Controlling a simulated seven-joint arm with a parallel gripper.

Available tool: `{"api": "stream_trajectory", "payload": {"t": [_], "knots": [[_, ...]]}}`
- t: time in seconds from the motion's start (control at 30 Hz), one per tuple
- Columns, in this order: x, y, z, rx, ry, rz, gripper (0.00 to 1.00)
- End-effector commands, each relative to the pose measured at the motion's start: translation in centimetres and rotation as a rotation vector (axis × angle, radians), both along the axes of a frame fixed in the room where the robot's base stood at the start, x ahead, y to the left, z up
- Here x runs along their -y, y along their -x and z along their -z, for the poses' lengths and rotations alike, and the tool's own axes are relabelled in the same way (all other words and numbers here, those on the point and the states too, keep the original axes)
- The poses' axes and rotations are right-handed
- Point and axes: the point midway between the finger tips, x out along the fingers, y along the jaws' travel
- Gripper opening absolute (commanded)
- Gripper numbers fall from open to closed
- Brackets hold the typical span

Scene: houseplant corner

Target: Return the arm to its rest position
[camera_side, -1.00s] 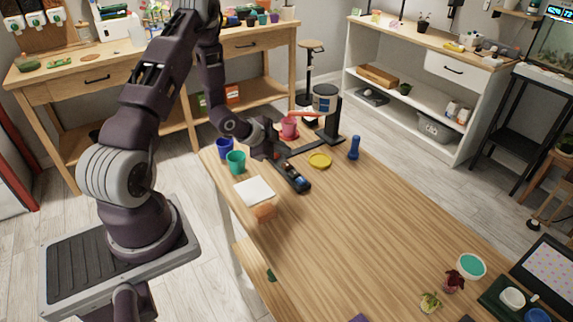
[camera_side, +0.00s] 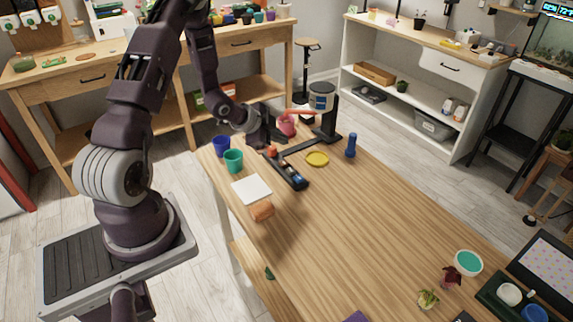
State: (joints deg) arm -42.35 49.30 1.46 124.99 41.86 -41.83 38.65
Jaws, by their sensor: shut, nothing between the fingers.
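My gripper (camera_side: 268,142) is shut and empty. It hangs above the far left part of the wooden work table (camera_side: 350,230), just behind a narrow black tray (camera_side: 291,176). The tray holds small items, among them an orange one (camera_side: 271,151) near my fingertips. I cannot tell the exact gap between the fingertips and the tray. My arm is bent, with its forearm reaching down from the upper left.
Blue (camera_side: 221,146) and teal (camera_side: 233,161) cups stand left of the gripper. A pink pot (camera_side: 287,126) sits by a black stand (camera_side: 327,125) close behind it. A white pad (camera_side: 252,190), orange block (camera_side: 261,211), yellow dish (camera_side: 317,159) and blue bottle (camera_side: 351,146) are nearby. The table's middle is clear.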

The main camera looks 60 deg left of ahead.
Motion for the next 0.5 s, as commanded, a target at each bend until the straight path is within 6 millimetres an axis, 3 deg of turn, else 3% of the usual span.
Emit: {"api": "stream_trajectory", "payload": {"t": [0.07,0.17,0.27,0.4,0.5], "knots": [[0.4,-0.5,-2.3,-0.014,-0.019,-0.021,0.00],[2.1,-0.5,-8.2,-0.053,-0.040,-0.109,0.00],[5.7,1.6,-14.8,-0.082,-0.010,-0.240,0.00],[12.5,8.1,-21.7,-0.104,0.124,-0.403,0.00],[17.3,14.3,-24.2,-0.137,0.258,-0.478,0.00]]}}
